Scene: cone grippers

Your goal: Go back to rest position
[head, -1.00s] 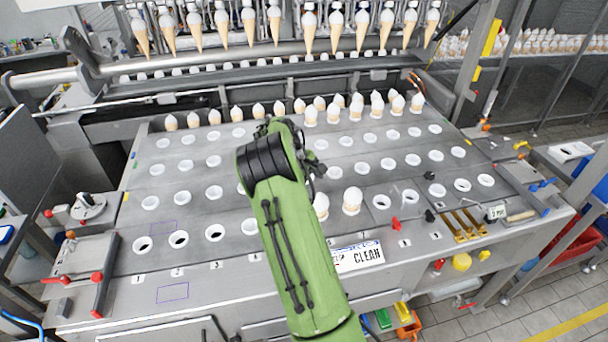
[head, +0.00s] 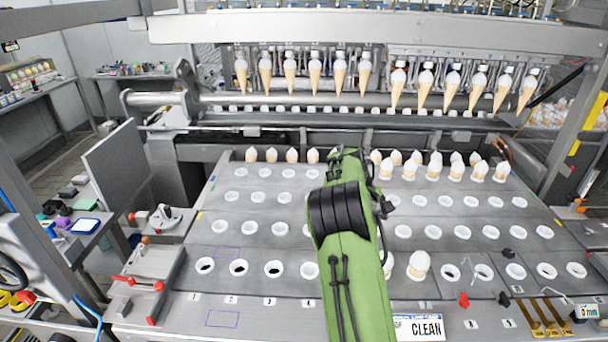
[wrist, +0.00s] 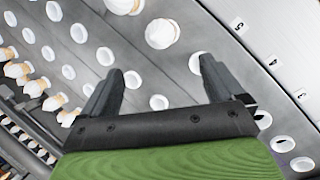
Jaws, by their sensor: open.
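My green arm (head: 352,275) reaches up over the grey plate (head: 262,212) of round holes in the head view; its end hides part of the plate. My gripper is mostly hidden there. In the wrist view, my gripper (wrist: 160,78) has its two dark fingers spread wide apart with nothing between them. It is above the plate. A white-topped cone (wrist: 162,33) sits in a hole beyond the fingers. In the head view, a cone (head: 419,265) stands in the front row, just right of my arm.
Cones hang in a row (head: 340,75) from the machine at the back. Several more cones (head: 457,168) stand in the back rows of the plate. A red-handled clamp (head: 145,285) is at the front left, and a white "CLEAN" label (head: 425,328) is on the front edge.

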